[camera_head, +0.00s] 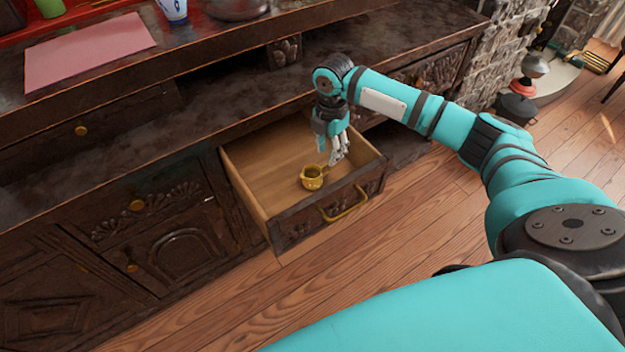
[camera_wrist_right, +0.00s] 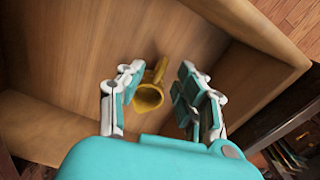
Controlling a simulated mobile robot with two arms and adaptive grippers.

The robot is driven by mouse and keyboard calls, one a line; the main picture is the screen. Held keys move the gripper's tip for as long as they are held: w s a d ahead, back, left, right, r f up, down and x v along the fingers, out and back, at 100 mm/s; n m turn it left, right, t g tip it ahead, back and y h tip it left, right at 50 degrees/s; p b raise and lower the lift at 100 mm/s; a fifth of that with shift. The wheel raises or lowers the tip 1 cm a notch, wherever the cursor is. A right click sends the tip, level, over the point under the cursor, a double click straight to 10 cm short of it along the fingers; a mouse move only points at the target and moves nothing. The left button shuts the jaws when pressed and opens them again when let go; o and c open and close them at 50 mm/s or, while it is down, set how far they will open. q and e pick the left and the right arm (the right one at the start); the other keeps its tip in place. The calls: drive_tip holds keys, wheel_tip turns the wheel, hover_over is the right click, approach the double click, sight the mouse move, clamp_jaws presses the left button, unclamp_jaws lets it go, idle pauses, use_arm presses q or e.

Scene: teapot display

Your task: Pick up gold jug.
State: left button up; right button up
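A small gold jug (camera_head: 312,178) stands on the floor of an open wooden drawer (camera_head: 262,172), near the drawer's front. My right gripper (camera_head: 335,158) reaches down into the drawer just beside and behind the jug. In the right wrist view the jug (camera_wrist_right: 149,95) shows between and beyond the two fingers, nearer the left one, its handle pointing up. The right gripper (camera_wrist_right: 155,95) is open and empty there, with a wide gap between its fingers. I cannot tell whether any finger touches the jug. My left gripper is not in view.
The drawer's front panel (camera_head: 300,222) with a gold handle (camera_head: 345,205) and its side walls surround the jug. The dark cabinet (camera_head: 150,190) stands behind and to the left. A pink sheet (camera_head: 90,50) and a blue-white cup (camera_head: 173,10) lie on its top. Wooden floor is clear in front.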

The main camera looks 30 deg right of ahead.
drive_tip(key=shift+f, duration=0.8)
drive_tip(key=f, duration=0.1)
drive_tip(key=f+b, duration=0.2)
drive_tip(key=shift+s+d+f, duration=0.25)
drive_tip(key=shift+s+f, duration=0.1)
drive_tip(key=shift+f, duration=0.45)
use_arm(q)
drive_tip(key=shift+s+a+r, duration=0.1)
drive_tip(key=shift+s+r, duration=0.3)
use_arm(e)
drive_tip(key=shift+r, duration=0.1)
drive_tip(key=shift+c, duration=0.2)
clamp_jaws()
